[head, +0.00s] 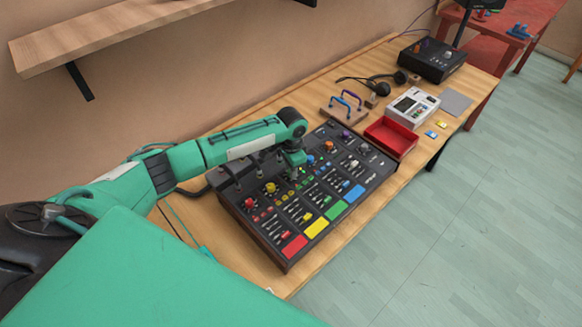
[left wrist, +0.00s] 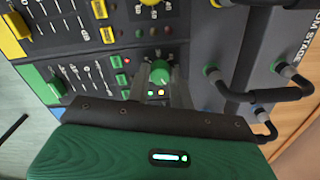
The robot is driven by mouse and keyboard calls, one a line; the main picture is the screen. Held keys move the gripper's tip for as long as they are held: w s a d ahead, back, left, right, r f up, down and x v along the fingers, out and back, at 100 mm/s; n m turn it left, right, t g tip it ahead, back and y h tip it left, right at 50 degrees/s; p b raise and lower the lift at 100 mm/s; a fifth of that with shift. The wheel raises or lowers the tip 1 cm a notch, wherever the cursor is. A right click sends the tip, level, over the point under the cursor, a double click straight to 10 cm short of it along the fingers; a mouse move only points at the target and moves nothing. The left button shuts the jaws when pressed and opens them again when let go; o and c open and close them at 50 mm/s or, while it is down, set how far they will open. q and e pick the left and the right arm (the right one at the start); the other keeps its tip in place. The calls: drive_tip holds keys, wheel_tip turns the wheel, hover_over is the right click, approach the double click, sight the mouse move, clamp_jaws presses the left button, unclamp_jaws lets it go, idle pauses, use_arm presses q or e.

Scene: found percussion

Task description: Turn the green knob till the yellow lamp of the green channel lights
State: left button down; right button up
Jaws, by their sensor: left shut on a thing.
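The black mixing desk (head: 262,232) lies on the wooden bench with coloured pads along its front. My left gripper (head: 296,170) points down over the green channel, and the arm hides most of the knob there. In the left wrist view the green knob (left wrist: 160,72) sits between the two fingers of my left gripper (left wrist: 162,80), which is shut on it. Just below the knob, between the fingers, a small green light and a small yellow lamp (left wrist: 161,93) both look lit. My right gripper is in neither view.
A red tray (head: 391,137), a white device (head: 412,107), headphones (head: 372,84) and a black box (head: 432,60) lie farther along the bench. A shelf (head: 110,40) hangs above.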

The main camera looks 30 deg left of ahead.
use_arm(q)
drive_tip(key=c, duration=1.4)
unclamp_jaws()
drive_tip(key=shift+o, duration=0.8)
wheel_tip(320, 180, up, 14)
drive_tip(key=b, duration=0.3)
